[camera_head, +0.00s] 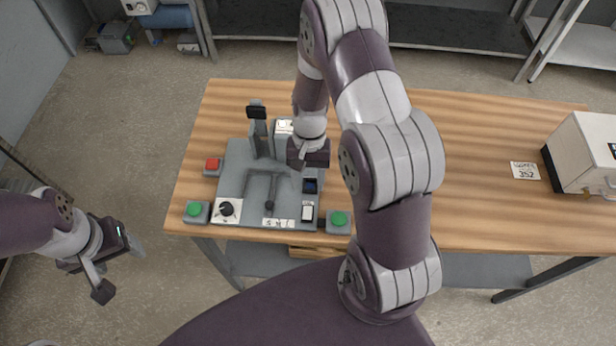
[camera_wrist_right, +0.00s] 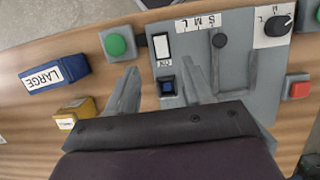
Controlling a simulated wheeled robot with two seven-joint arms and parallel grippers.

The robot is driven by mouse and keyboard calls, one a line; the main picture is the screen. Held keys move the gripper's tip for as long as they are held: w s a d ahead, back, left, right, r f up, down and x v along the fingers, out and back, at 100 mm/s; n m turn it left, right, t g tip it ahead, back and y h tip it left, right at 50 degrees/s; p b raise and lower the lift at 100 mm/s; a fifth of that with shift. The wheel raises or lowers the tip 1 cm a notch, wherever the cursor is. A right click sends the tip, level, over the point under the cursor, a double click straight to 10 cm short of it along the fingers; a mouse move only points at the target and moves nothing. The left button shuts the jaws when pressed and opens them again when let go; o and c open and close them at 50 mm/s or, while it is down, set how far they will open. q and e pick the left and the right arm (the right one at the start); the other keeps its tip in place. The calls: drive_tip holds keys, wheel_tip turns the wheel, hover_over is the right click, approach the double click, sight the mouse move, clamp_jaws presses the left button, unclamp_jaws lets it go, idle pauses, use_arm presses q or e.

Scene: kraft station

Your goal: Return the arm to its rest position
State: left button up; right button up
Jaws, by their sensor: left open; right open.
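My right arm (camera_head: 392,160) reaches over the wooden table and bends down toward a grey control panel (camera_head: 232,178). My right gripper (camera_wrist_right: 158,72) is open and empty, its two fingers spread above the panel's edge in the right wrist view. In the head view its dark wrist end hides most of the fingers. A blue rocker switch (camera_wrist_right: 166,88) shows between and near the fingertips; I cannot tell whether anything touches it. My left gripper (camera_head: 119,268) is open and empty, left of the table and above the floor.
The panel carries a black knob (camera_head: 227,208), a slider lever (camera_head: 269,203) and a white switch (camera_head: 307,211). Green buttons (camera_head: 339,219) and a red button (camera_head: 212,165) sit beside it. Blue (camera_wrist_right: 54,76) and yellow (camera_wrist_right: 77,112) blocks lie nearby. A white machine (camera_head: 585,150) stands at right.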

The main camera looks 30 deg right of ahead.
drive_tip(key=shift+v, duration=0.85)
